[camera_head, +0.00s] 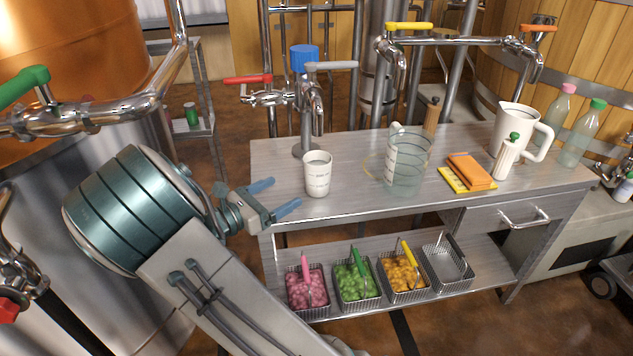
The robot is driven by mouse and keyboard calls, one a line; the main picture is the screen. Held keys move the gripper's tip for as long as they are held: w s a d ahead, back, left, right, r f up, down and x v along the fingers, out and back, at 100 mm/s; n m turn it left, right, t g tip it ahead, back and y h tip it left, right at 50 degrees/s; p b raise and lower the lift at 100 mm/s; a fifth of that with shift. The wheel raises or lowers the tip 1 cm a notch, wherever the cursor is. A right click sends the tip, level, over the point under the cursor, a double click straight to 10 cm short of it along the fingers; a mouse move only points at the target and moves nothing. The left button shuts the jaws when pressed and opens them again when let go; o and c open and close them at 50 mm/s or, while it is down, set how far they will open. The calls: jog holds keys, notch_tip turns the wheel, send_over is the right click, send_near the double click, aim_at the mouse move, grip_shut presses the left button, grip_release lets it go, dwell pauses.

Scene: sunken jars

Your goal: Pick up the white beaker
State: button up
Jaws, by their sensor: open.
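The white beaker (318,175) stands upright near the left end of the grey metal table (350,207), in front of a tap. It is a small white cup with dark markings. My gripper (280,196) is open and empty, to the left of the beaker and apart from it. Its two blue fingers point right towards the beaker, over the table's left edge.
Wire baskets (308,292) sit on the lower shelf.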

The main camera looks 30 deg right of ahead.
aim_at(307, 180)
jog(key=b+x, duration=0.1)
jog(key=x, duration=0.6)
jog(key=b+x, duration=0.2)
jog(key=x, duration=0.2)
jog(key=shift+d, duration=0.15)
jog(key=shift+w+d, duration=0.15)
jog(key=shift+d, duration=0.25)
jog(key=c, duration=1.2)
